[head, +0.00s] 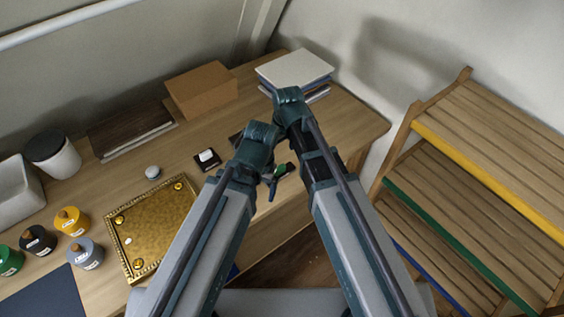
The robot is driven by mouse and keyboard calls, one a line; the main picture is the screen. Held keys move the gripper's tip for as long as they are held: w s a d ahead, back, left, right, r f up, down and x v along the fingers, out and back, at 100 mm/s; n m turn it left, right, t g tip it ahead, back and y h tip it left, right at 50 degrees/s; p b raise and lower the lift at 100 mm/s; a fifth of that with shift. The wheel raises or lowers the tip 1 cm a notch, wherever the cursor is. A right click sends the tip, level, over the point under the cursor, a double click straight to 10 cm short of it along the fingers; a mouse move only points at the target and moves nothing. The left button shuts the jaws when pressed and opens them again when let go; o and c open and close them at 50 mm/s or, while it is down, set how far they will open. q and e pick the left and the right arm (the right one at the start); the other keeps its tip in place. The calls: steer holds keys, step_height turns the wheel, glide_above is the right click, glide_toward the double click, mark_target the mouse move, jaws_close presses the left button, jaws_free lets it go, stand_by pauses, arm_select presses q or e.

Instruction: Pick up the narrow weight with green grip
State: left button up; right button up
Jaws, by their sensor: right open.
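A small dark object with a green part (281,169), which looks like the narrow weight with green grip, is near the table's front edge, partly hidden by my arms. My right gripper (272,184) is open, seen small and partly covered by the arm links. Its fingers show right beside the green part in the picture; I cannot tell whether they touch or straddle it. My left gripper is hidden behind its own folded arm.
On the wooden table are a gilt tray (155,245), several lidded pots such as a yellow one (72,222), a cardboard box (202,92), a dark board (130,127) and stacked books (296,68). A slatted shelf (490,150) stands at the right.

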mark_target(279, 167)
steer(key=f+b, duration=0.3)
steer(key=w+f+b, duration=0.1)
steer(key=f+b, duration=0.4)
steer(key=shift+w+a+f+b, duration=0.2)
steer(key=shift+a+f+b, duration=0.05)
steer(key=shift+f+b, duration=0.1)
arm_select(q)
step_height(279, 167, down, 8)
steer(key=shift+w+f, duration=0.25)
arm_select(e)
steer(key=shift+r, duration=0.1)
arm_select(q)
steer(key=shift+f, duration=0.1)
step_height(279, 167, down, 5)
steer(key=b, duration=0.5)
arm_select(e)
steer(key=f, duration=0.2)
steer(key=w+f, duration=0.1)
steer(key=f, duration=0.2)
steer(key=shift+w+a+f, duration=0.1)
steer(key=shift+w, duration=0.1)
jaws_close()
